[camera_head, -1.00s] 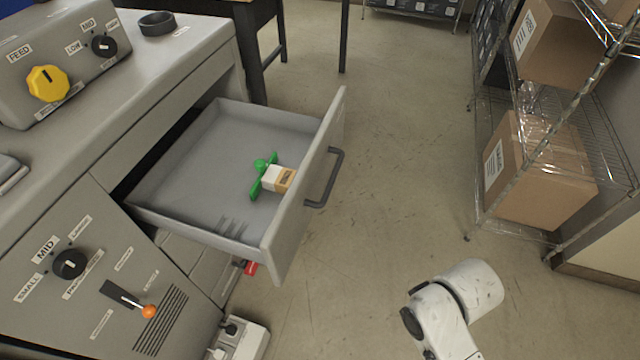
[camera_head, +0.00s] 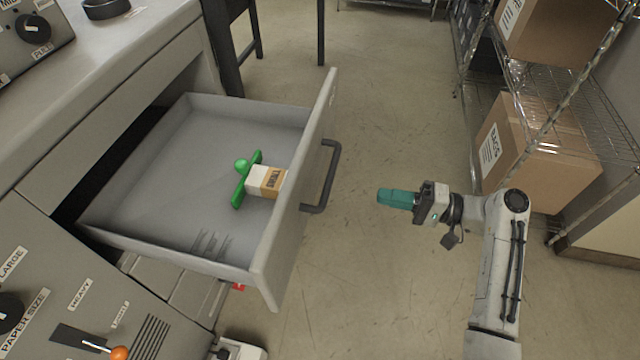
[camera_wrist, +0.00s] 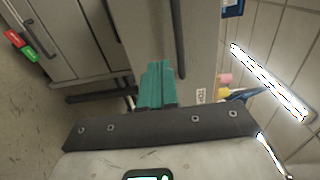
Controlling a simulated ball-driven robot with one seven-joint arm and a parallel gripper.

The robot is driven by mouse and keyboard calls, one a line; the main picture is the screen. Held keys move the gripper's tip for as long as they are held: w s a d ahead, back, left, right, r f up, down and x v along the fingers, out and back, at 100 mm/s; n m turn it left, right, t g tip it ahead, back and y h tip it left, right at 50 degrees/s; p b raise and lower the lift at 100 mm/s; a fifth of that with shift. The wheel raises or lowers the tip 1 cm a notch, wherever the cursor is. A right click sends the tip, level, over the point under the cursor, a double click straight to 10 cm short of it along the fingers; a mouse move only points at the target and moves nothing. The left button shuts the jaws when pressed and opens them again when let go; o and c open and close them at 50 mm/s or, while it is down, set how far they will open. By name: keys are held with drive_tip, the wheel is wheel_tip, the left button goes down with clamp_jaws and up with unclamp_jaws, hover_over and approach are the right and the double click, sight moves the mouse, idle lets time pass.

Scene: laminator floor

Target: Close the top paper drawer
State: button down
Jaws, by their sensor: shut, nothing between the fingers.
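The top paper drawer (camera_head: 150,235) is pulled well out of the grey machine in the head view. Its front panel carries a dark bar handle (camera_head: 327,178). Inside lie a green piece with a round knob (camera_head: 243,180) and a small white and tan box (camera_head: 265,181). My gripper (camera_head: 382,197), with teal fingers, is to the right of the handle, shut and empty, apart from the drawer and pointing toward it. In the wrist view the teal fingers (camera_wrist: 157,85) show closed together before a grey panel (camera_wrist: 145,25) with a dark bar.
Wire shelves (camera_head: 540,110) with cardboard boxes (camera_head: 535,150) stand on the right, close to my arm. A dark-legged table (camera_head: 222,45) stands behind the drawer. The floor (camera_head: 390,110) between drawer and shelves is clear.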

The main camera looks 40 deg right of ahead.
sight(312, 183)
drive_tip(key=p+x, duration=0.1)
drive_tip(key=x, duration=1.3)
drive_tip(key=shift+w+a, duration=0.2)
drive_tip(key=shift+w, duration=0.05)
drive_tip(key=b+x, duration=1)
drive_tip(key=x, duration=2.4)
drive_tip(key=shift+w+a+f, duration=0.2)
drive_tip(key=shift+w+a+r+b, duration=0.1)
drive_tip(key=shift+w+a+b, duration=0.2)
drive_tip(key=shift+w+b, duration=0.2)
drive_tip(key=shift+r, duration=0.25)
drive_tip(key=shift+a+r, duration=0.1)
